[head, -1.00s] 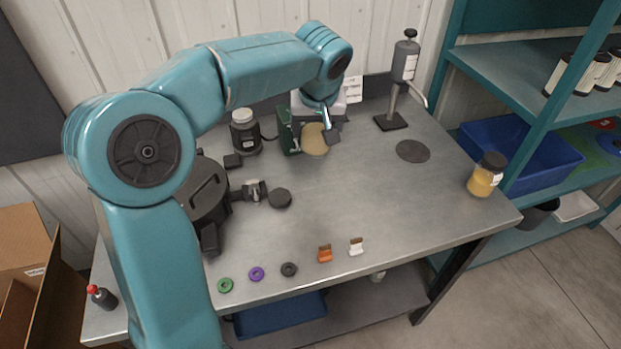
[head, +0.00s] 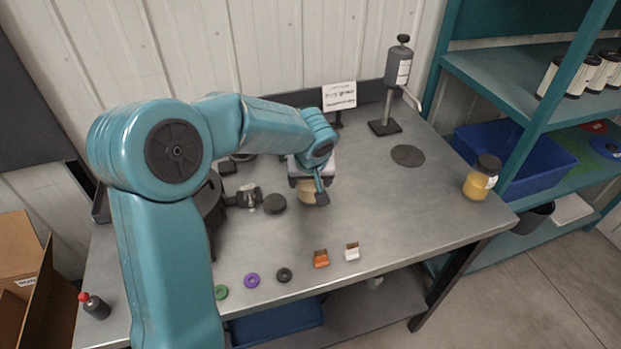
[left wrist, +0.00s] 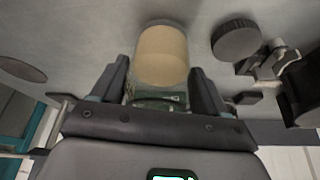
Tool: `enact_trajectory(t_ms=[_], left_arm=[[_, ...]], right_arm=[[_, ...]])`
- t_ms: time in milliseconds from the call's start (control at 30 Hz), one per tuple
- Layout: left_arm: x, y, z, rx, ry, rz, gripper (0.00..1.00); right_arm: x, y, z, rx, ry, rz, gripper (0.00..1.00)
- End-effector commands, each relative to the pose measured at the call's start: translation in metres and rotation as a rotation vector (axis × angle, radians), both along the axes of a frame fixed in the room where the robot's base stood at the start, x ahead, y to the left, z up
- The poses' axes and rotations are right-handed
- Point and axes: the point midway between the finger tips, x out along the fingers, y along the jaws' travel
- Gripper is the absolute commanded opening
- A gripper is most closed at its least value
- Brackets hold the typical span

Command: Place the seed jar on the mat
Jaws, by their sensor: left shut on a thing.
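My left gripper (head: 310,190) is shut on a clear jar with tan contents (head: 307,191), the seed jar. In the left wrist view the jar (left wrist: 162,58) sits between the two fingers (left wrist: 160,88). The gripper partly hides it in the head view, and I cannot tell its height above the table. The mat appears to be the flat dark round disc (head: 408,155) at the back right of the table, bare and well right of the jar. It also shows at the left of the left wrist view (left wrist: 22,69). My right gripper is not in view.
A grey dispenser on a stand (head: 398,68) rises behind the mat. A black-lidded yellow jar (head: 480,180) stands at the right edge. A dark puck (head: 274,204) lies left of the held jar. Small rings and orange (head: 321,259) and white (head: 352,251) pieces line the front.

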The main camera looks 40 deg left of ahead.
Motion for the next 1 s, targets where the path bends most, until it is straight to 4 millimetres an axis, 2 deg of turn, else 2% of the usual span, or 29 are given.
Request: enact_trajectory(t_ms=[167, 200, 233, 267, 500, 600, 633, 1000], left_arm=[[0.000, 0.000, -0.004, 0.001, -0.002, 0.000, 0.32], [0.000, 0.000, -0.002, 0.000, 0.000, 0.000, 0.87], [0.000, 0.000, -0.002, 0.000, 0.000, 0.000, 0.97], [0.000, 0.000, -0.002, 0.000, 0.000, 0.000, 1.00], [0.000, 0.000, -0.002, 0.000, 0.000, 0.000, 1.00], [0.000, 0.000, 0.004, 0.000, 0.000, -0.001, 1.00], [-0.001, -0.001, 0.006, 0.001, -0.003, -0.001, 1.00], [-0.021, -0.025, 0.082, 0.001, -0.006, -0.002, 1.00]], right_arm=[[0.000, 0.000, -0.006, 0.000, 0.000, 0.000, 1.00], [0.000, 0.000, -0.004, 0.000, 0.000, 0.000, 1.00], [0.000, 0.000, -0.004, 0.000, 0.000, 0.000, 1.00], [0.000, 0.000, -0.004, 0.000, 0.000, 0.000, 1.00], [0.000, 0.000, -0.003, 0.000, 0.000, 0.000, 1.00], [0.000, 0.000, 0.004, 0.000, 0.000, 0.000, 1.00], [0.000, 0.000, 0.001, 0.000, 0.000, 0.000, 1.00], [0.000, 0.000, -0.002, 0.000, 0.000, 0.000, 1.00]])
